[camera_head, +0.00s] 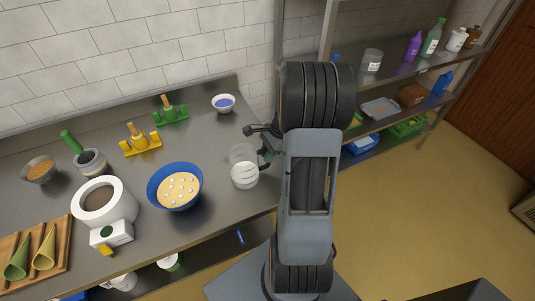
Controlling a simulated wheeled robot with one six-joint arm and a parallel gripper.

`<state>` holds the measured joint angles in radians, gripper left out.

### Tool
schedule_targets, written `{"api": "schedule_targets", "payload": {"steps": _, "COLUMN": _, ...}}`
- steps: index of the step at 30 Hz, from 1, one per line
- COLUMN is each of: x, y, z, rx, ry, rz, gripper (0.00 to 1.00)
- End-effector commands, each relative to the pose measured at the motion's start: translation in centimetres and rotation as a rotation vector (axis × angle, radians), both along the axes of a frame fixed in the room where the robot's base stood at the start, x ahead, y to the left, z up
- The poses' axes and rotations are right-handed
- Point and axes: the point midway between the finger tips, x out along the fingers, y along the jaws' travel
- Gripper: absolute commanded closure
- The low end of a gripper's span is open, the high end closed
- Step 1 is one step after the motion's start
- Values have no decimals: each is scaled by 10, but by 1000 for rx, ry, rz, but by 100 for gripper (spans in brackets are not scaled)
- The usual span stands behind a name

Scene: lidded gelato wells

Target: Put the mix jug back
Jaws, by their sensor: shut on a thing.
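The mix jug (244,173) is a clear vessel with whitish contents, at the right end of the steel counter (225,225). My gripper (265,157) is at the jug's right side and shut on it. My arm hides part of the gripper, and the exact grip is too small to make out. I cannot tell whether the jug rests on the counter or is held just above it.
A blue bowl (175,203) of pale mix with white pieces stands left of the jug, beside a white round machine (120,199). A small bowl (223,104) is behind. Stocked metal shelves (393,85) stand right. Counter between jug and small bowl is clear.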

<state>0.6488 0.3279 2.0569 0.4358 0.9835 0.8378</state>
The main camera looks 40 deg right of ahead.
Motion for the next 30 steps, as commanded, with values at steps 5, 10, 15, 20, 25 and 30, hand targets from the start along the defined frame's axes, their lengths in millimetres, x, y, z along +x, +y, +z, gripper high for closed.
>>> {"api": "schedule_targets", "payload": {"steps": 5, "x": 0, "y": 0, "z": -1, "rx": 0, "ry": 0, "rz": 0, "gripper": 68}}
{"api": "schedule_targets", "payload": {"steps": 10, "x": 0, "y": 0, "z": -1, "rx": 0, "ry": 0, "rz": 0, "gripper": 57}}
{"api": "schedule_targets", "payload": {"steps": 15, "x": 0, "y": 0, "z": 0, "rx": 0, "ry": 0, "rz": 0, "gripper": 57}}
{"api": "schedule_targets", "payload": {"steps": 20, "x": 0, "y": -4, "z": 9, "rx": -2, "ry": -3, "rz": -2, "gripper": 57}}
{"api": "schedule_targets", "payload": {"steps": 25, "x": -2, "y": -15, "z": 37, "rx": -3, "ry": -5, "rz": -2, "gripper": 57}}
{"api": "schedule_targets", "payload": {"steps": 30, "x": -5, "y": -28, "z": 67, "rx": -4, "ry": -4, "rz": -3, "gripper": 57}}
